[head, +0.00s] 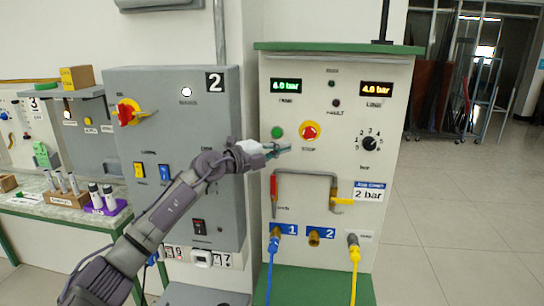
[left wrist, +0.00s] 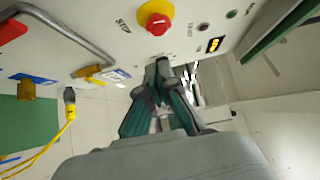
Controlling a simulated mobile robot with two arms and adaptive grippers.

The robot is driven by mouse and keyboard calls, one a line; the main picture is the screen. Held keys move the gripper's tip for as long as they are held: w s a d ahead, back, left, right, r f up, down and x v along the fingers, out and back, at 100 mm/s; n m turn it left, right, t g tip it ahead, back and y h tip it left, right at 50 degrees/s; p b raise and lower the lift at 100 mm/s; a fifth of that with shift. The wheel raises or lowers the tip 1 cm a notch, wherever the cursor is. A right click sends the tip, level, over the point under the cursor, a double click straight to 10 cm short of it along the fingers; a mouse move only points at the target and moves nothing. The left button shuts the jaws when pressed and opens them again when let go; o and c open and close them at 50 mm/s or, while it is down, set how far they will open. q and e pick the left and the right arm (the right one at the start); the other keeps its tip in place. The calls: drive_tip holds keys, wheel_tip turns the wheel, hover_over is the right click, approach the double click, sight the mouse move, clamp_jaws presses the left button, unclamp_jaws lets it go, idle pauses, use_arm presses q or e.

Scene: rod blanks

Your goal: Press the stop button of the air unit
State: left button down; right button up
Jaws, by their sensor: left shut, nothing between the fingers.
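The air unit (head: 340,90) is a pale panel with a green top edge. Its stop button (head: 309,132) is a red cap on a yellow surround, above the "STOP" label. The same button (left wrist: 157,20) shows at the top of the left wrist view, beyond my fingertips. My left gripper (head: 286,149) is shut and empty, its teal fingers just left of and below the button in the head view. In the left wrist view my left gripper (left wrist: 165,68) points toward the panel, with a visible gap to the button. My right gripper is not in view.
A green button (head: 277,132) sits left of the stop button. Green and amber displays (head: 376,89) read 6.0 and 4.6 bar. A dial (head: 369,143), a pipe loop with handles, and blue and yellow hoses (head: 354,270) are on the unit. A grey cabinet (head: 180,120) stands left.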

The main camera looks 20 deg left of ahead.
use_arm(q)
drive_tip(key=s, duration=0.2)
drive_tip(key=s+a, duration=0.1)
drive_tip(key=shift+s+r+b, duration=0.25)
drive_tip(key=shift+b, duration=0.1)
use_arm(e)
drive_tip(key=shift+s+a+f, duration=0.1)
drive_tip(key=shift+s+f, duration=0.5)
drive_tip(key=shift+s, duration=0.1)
